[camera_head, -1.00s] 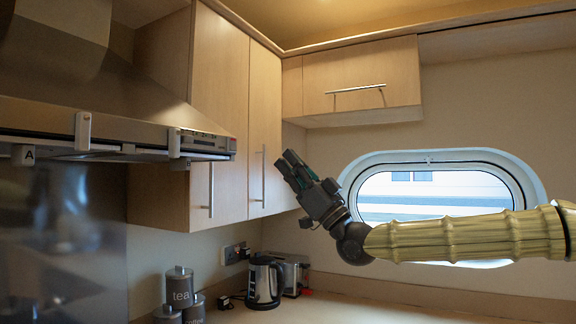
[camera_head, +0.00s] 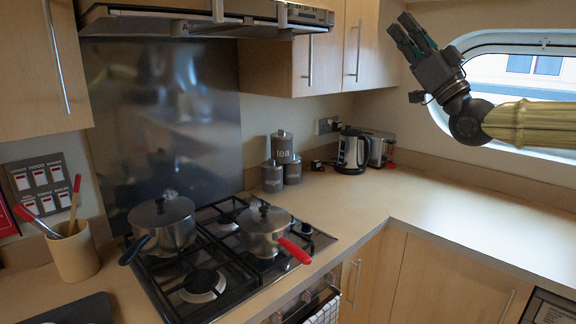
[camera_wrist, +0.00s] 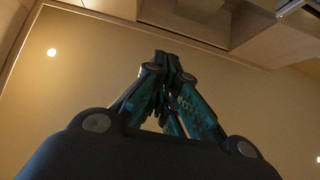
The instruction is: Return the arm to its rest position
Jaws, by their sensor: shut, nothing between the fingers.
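My gripper (camera_head: 410,33) is raised in the upper right of the head view, in front of the corner between the wall cabinets and the oval porthole. Its fingers point up and to the left. In the wrist view the fingers (camera_wrist: 172,62) come together at the tips with nothing between them. My arm reaches in from the right edge at about the height of the porthole (camera_head: 520,66). The wrist view looks up at the ceiling (camera_wrist: 90,70) past the fingers.
Wall cabinets (camera_head: 372,45) stand just left of my gripper. Below are a kettle (camera_head: 352,152), a toaster (camera_head: 380,148) and canisters (camera_head: 282,148). Two pots (camera_head: 163,225) (camera_head: 264,230) stand on the hob (camera_head: 203,284). The right counter (camera_head: 460,215) is mostly clear.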

